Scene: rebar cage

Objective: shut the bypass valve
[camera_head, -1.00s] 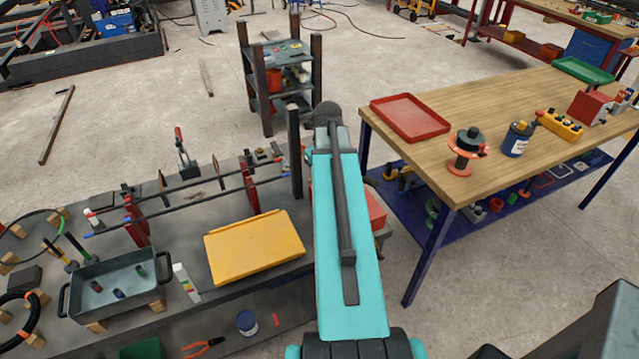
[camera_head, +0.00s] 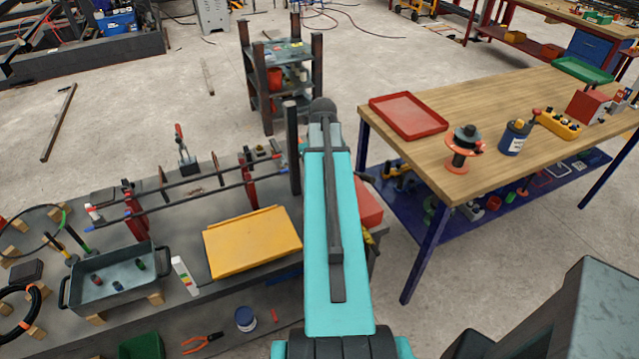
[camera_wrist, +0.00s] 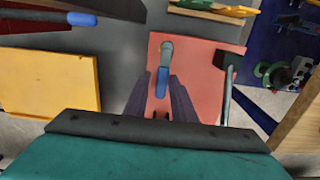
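A red panel or box (camera_wrist: 205,75) sits below my gripper in the wrist view. In the head view, part of a red box (camera_head: 368,205) shows just right of my arm, at the bench end. A lever with a blue grip (camera_wrist: 162,82) and a grey-green rounded end (camera_wrist: 167,48) stands out over the red surface; it looks like a valve handle, but no label is readable. My gripper (camera_wrist: 161,84) is open, its two dark fingers on either side of the blue grip. I cannot tell whether they touch it. My arm hides the gripper in the head view.
A yellow panel (camera_head: 252,242) lies on the grey bench left of my arm. A dark hammer-like tool (camera_wrist: 227,62) is right of the lever. A wooden-topped table (camera_head: 470,130) with a red tray (camera_head: 408,116) stands to the right. A dark post (camera_head: 292,150) rises beside my arm.

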